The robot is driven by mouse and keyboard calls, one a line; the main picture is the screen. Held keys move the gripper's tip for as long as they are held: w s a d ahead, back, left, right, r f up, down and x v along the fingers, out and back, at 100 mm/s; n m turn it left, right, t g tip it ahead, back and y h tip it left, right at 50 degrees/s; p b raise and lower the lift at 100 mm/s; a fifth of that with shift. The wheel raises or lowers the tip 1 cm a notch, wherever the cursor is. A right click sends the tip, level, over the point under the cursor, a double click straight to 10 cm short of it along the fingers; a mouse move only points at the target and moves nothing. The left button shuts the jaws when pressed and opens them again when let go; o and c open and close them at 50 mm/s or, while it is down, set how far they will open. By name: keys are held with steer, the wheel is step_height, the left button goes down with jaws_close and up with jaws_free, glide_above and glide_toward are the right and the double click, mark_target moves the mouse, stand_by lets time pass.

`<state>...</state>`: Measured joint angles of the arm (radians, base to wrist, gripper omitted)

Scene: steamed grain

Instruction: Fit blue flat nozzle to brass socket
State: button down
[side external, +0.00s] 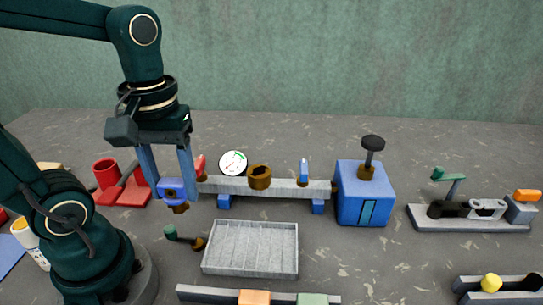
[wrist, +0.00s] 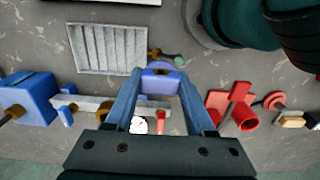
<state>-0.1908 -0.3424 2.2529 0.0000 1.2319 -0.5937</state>
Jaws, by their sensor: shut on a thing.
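The blue flat nozzle (side external: 171,186), a blue body with a short brass neck pointing down, is held between the fingers of my gripper (side external: 172,190). In the wrist view the socket (wrist: 106,109) is partly hidden by a finger.
The grey rail (side external: 235,187) carries red (side external: 200,164) and blue (side external: 304,169) levers and joins a blue box (side external: 365,195). A round gauge (side external: 233,162) stands behind. A grey tray (side external: 250,274) and green piece (side external: 182,236) lie in front; red parts (side external: 106,173) stand left.

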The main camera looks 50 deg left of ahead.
stand_by(0.4)
steer(key=shift+n, duration=0.4)
steer(key=w+a+r+n, duration=0.1)
steer(key=w+r+n, duration=0.2)
steer(key=w+n, duration=0.4)
steer(key=w+a+r+n, duration=0.1)
steer(key=w+r+n, duration=0.25)
steer(key=w, duration=0.55)
steer(key=shift+n, duration=0.35)
steer(key=shift+w+a+f, duration=0.1)
steer(key=shift+w+f, duration=0.25)
steer(key=shift+f, duration=0.95)
steer(key=shift+w+a+f, duration=0.1)
steer(key=shift+w+f, duration=0.25)
steer(key=shift+f, duration=1)
steer(key=shift+w+f, duration=0.35)
steer(key=shift+f, duration=0.95)
steer(key=shift+f, duration=1.9)
